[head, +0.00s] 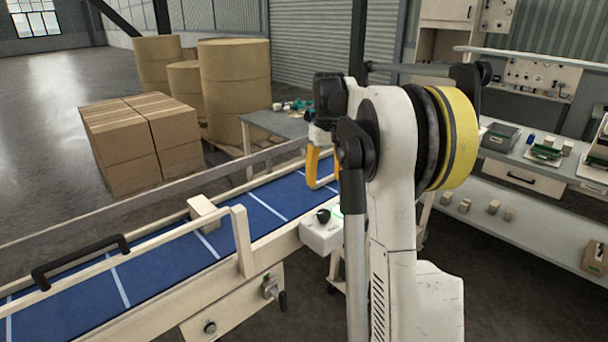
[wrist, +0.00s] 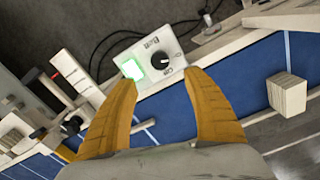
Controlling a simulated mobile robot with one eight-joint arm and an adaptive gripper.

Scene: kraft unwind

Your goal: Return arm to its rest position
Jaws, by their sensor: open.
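My gripper (head: 322,165) hangs over the far part of the blue conveyor belt, at the end of my raised white arm. In the wrist view its two orange fingers (wrist: 158,112) stand wide apart with nothing between them. A white control box (wrist: 150,62) with a black knob and a lit green button shows beyond the fingertips in the wrist view. In the head view the same box (head: 321,234) sits on the conveyor's near rail, beside my arm. My arm hides part of the belt and the box's surroundings.
The blue conveyor (head: 160,262) runs diagonally with cream rails. A small pale block (head: 204,213) sits by the far rail; it also shows in the wrist view (wrist: 287,93). Cardboard boxes (head: 128,165) and big kraft rolls (head: 234,90) stand behind. A workbench (head: 515,178) is at right.

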